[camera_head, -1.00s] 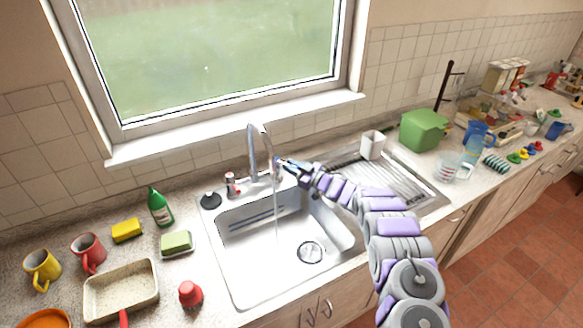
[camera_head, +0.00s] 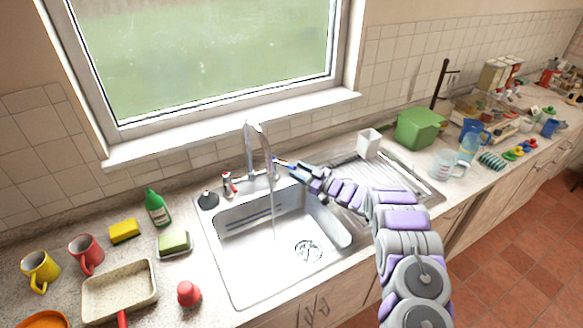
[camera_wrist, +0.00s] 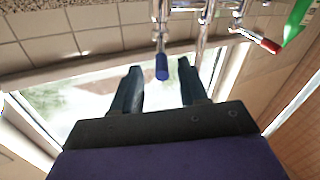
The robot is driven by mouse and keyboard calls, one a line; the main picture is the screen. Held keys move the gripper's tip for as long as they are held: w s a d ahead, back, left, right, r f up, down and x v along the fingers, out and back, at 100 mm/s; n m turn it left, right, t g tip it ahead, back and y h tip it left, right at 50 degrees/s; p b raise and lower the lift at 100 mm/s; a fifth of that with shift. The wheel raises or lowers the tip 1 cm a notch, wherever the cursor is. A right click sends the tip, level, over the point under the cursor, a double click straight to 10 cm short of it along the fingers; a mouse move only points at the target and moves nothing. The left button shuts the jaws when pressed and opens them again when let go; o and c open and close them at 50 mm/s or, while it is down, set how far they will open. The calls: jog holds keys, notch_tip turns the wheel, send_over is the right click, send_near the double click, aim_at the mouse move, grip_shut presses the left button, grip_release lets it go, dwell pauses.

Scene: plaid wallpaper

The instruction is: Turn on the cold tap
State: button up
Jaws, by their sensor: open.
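The cold tap handle with a blue tip (camera_wrist: 161,66) shows in the wrist view, between and just beyond the ends of my open fingers. My gripper (camera_head: 282,165) is beside the right side of the faucet (camera_head: 251,150) in the head view. I cannot tell whether a finger touches the handle. A thin stream of water (camera_head: 273,215) falls from the spout into the sink (camera_head: 245,268). The red-tipped hot tap (camera_head: 228,184) stands left of the spout; it also shows in the wrist view (camera_wrist: 262,42).
The window sill (camera_head: 235,130) runs behind the faucet.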

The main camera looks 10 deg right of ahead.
jog(key=v, duration=0.6)
jog(key=shift+s+d, duration=0.25)
jog(key=shift+s, duration=0.05)
